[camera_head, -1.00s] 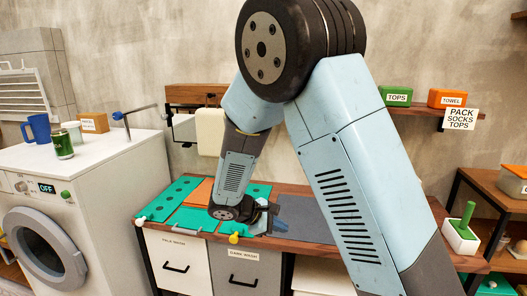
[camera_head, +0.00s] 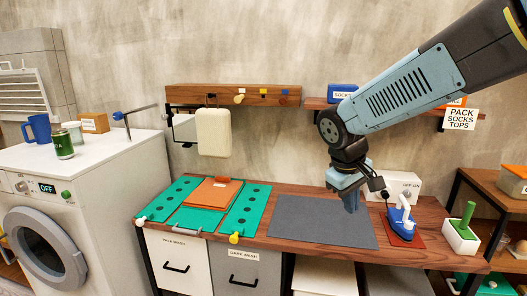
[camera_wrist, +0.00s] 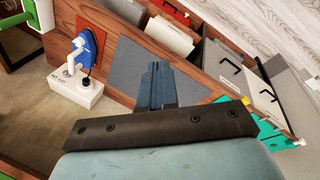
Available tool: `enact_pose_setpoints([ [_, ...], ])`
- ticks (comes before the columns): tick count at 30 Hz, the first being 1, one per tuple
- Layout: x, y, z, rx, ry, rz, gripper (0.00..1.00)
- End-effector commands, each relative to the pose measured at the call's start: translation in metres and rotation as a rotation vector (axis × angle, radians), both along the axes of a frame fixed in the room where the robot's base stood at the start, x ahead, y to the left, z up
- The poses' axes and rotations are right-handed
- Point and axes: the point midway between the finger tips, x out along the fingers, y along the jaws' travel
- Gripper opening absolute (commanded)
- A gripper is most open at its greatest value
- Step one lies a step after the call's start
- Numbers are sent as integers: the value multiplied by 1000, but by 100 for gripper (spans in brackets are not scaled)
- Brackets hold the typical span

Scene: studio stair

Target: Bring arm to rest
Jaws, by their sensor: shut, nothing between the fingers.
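My gripper (camera_head: 351,198) hangs from my light-blue arm, which reaches in from the upper right in the head view. Its fingers point down over the right part of the grey mat (camera_head: 305,222). They are shut with nothing between them. In the wrist view my gripper (camera_wrist: 154,72) also shows closed, in front of the grey mat (camera_wrist: 140,75). I cannot tell the exact height of the fingertips above the mat.
A blue iron (camera_head: 401,220) stands on a red pad right of my gripper, before a white switch box (camera_head: 402,184). A green folding board (camera_head: 248,210) with an orange piece lies left. A shelf with a blue socks box (camera_head: 342,91) is behind my arm. A washer (camera_head: 90,200) stands at far left.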

Motion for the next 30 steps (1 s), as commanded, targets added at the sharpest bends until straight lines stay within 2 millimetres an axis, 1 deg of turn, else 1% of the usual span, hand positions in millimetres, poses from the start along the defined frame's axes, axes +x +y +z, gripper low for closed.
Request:
enact_pose_setpoints([
  [1,-9,-6,8,31,-26,-33,0],
  [9,-53,-24,38,187,-150,-189,0],
  [18,-99,-32,61,330,-299,-338,0],
  [24,-114,-33,68,377,-356,-385,0],
  [30,-117,-33,69,384,-365,-394,0],
])
